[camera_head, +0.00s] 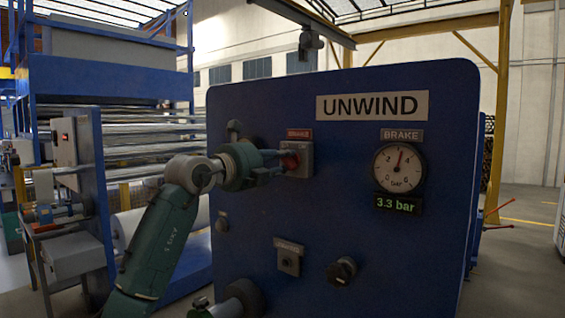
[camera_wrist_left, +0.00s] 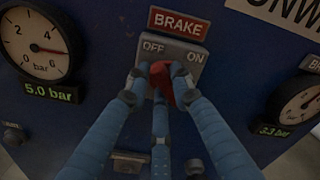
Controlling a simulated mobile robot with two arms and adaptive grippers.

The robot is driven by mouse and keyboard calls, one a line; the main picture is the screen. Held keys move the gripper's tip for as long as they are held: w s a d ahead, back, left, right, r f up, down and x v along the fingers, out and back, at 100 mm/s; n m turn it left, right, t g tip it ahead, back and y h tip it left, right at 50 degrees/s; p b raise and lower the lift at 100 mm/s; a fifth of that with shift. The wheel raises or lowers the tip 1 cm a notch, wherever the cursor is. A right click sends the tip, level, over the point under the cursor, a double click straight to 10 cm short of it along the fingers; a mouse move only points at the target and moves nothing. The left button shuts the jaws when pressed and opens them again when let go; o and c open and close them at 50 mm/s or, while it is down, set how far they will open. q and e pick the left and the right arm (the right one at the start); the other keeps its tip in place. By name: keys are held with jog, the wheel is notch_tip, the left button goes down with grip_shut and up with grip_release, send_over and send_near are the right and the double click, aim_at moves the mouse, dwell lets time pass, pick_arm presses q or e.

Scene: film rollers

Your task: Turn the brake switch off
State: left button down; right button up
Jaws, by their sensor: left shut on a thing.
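The brake switch shows in the head view as a grey box (camera_head: 306,151) on the blue panel, under a red label. In the wrist view its grey plate (camera_wrist_left: 184,53) reads OFF at left and ON at right, below a red BRAKE sign (camera_wrist_left: 179,23). Its red knob (camera_wrist_left: 162,77) sits between my fingers and is partly covered by them; I cannot tell exactly which way it points. My left gripper (camera_head: 287,161) reaches in from the left and is shut on the red knob. It also fills the middle of the wrist view (camera_wrist_left: 158,88). My right gripper is not in view.
The blue UNWIND panel (camera_head: 340,220) carries a brake gauge (camera_head: 398,167) with a 3.3 bar display. Another gauge (camera_wrist_left: 35,42) reads 5.0 bar left of the switch. A small switch (camera_head: 288,260) and a black knob (camera_head: 342,271) are lower down. Roller machinery (camera_head: 140,150) stands at left.

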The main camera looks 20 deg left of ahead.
pick_arm(q)
jog(key=shift+r, duration=0.15)
dwell(0.3)
jog(key=c, duration=1.5)
grip_release()
jog(key=v, duration=1.2)
